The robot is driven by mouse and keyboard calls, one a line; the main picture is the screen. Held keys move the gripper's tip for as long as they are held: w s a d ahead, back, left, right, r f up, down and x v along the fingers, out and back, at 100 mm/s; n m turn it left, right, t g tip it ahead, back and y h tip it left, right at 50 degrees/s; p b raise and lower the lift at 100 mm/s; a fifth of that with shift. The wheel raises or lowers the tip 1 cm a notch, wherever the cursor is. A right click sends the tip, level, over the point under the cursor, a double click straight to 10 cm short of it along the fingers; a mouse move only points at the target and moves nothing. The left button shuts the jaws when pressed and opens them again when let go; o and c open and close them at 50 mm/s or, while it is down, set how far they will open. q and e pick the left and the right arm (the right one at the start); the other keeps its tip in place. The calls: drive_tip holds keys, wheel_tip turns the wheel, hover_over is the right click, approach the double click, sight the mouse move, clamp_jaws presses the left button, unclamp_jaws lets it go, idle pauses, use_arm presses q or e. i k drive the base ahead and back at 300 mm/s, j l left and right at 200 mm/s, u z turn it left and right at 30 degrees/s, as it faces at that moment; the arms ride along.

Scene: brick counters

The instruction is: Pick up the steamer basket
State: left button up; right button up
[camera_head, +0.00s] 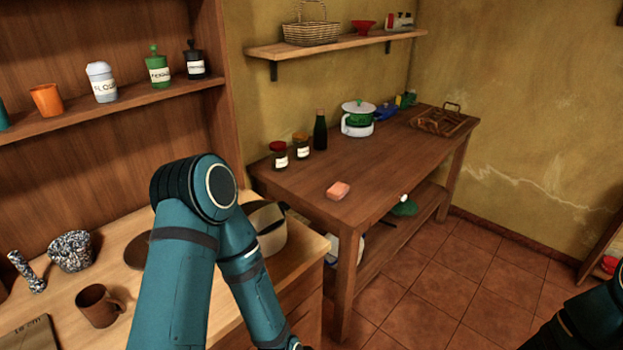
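I cannot tell for sure which thing is the steamer basket. A green and white lidded pot (357,119) stands upright at the back of the dark wooden table (345,205); its lower part is white. A wicker basket (311,33) with an arched handle sits on the wall shelf (340,43) above. A pale pot (272,238) on the light counter is partly hidden behind my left arm. My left arm crosses the lower middle of the view, and its gripper is out of frame. My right arm shows only at the lower right corner, and its gripper is not seen.
Two labelled jars (280,155) and a dark bottle (320,130) stand near the pot. A brown mug (98,305) stands on the light counter.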

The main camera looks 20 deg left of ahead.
sight(266, 219)
drive_tip(key=u, duration=1)
drive_tip(key=i+l, duration=0.1)
drive_tip(key=l, duration=0.3)
drive_tip(key=i+l, duration=0.15)
drive_tip(key=l, duration=0.3)
drive_tip(key=u, duration=0.05)
